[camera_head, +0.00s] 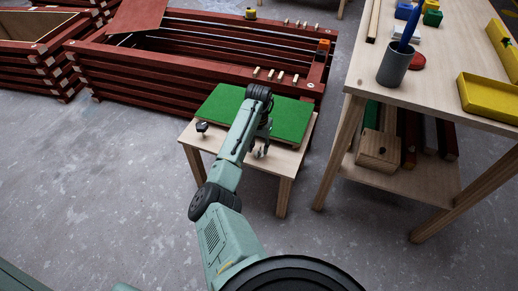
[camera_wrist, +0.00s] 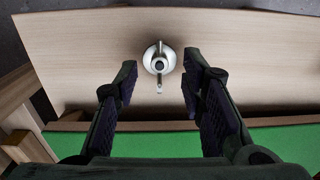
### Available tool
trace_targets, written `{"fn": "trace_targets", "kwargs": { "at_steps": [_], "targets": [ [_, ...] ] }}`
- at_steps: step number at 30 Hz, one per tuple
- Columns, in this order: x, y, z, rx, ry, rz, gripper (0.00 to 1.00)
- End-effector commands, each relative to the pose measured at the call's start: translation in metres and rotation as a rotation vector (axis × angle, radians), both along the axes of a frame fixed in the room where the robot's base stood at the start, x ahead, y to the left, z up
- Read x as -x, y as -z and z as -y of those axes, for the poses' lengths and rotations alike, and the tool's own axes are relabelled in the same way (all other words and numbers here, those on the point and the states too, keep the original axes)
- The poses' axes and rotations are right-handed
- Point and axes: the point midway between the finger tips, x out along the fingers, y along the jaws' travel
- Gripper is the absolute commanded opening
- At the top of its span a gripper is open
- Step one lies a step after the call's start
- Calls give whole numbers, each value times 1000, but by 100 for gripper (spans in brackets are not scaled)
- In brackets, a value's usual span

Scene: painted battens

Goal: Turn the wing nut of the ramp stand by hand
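The wing nut (camera_wrist: 159,62) is silver, with a round base and short wings, on the pale wooden top of the ramp stand (camera_wrist: 255,60). In the head view the stand (camera_head: 294,158) is a low wooden table with a green board (camera_head: 288,112) on it. My gripper (camera_wrist: 160,76) is open and empty. Its two dark fingers lie left and right of the wing nut in the wrist view, with gaps on both sides. I cannot tell how high the fingertips are above it. In the head view my arm partly covers the gripper (camera_head: 263,145).
A dark knob (camera_head: 202,127) sits at the stand's left corner. Red stacked battens (camera_head: 190,58) stand behind. A workbench (camera_head: 430,85) at right holds a cup (camera_head: 394,66) and yellow trays (camera_head: 490,97); a wooden box (camera_head: 379,150) is on its shelf. Floor at left is clear.

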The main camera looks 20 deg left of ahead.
Motion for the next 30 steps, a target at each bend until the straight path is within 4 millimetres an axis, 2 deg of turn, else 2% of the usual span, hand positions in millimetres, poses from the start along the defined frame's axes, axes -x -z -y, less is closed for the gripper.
{"fn": "trace_targets", "kwargs": {
  "at_steps": [6, 15, 30],
  "targets": [
    [0, 18, 0, 0, 0, 2, 37],
    [0, 20, 0, 0, 0, 2, 36],
    [-1, 20, 0, 0, 0, 2, 3]
  ]
}}
